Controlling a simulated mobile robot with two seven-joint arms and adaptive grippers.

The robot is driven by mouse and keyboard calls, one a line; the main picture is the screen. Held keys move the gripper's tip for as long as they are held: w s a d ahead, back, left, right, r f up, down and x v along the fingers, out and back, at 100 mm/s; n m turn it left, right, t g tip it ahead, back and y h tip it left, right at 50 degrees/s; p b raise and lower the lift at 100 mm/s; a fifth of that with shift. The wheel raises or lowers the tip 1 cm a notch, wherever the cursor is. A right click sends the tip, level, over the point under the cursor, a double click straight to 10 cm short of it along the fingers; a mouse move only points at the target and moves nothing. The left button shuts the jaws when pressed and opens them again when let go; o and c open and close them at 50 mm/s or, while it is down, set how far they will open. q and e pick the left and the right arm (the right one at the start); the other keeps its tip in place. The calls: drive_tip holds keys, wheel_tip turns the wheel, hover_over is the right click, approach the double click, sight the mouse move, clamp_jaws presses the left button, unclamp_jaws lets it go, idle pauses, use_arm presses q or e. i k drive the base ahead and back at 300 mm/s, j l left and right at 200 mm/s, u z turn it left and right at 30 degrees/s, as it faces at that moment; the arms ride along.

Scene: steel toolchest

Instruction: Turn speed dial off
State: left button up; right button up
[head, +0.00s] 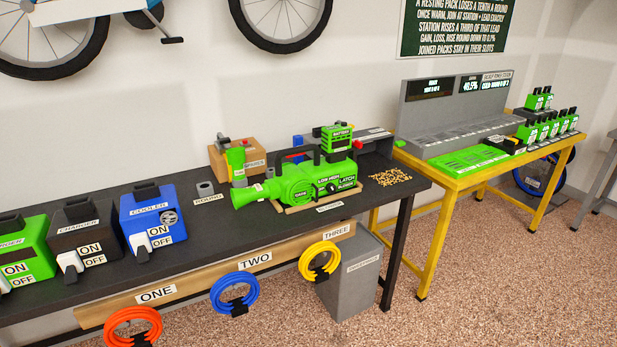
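The green blower (300,184) sits on the black bench top with its nozzle pointing left. A small dark dial (332,187) is on its front side, near lettering that reads LOW and HIGH. A LATCH label (348,179) is to the right of the dial. The dial is too small to tell which setting it points to. A green battery (337,138) stands at the back right of the blower. Neither of my grippers is in view.
The black bench (205,228) also bears a blue cooler (152,208) and chargers at left, with scattered yellow bits (390,177) at right. Coiled hoses hang along its front. A yellow table (470,172) with a grey station stands right. Bench top before the blower looks mostly clear.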

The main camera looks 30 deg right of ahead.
sight(330, 187)
drive_tip(key=i+l, duration=0.15)
drive_tip(key=l, duration=0.25)
drive_tip(key=i+l+u, duration=0.15)
drive_tip(key=l, duration=0.6)
drive_tip(key=i+u, duration=0.05)
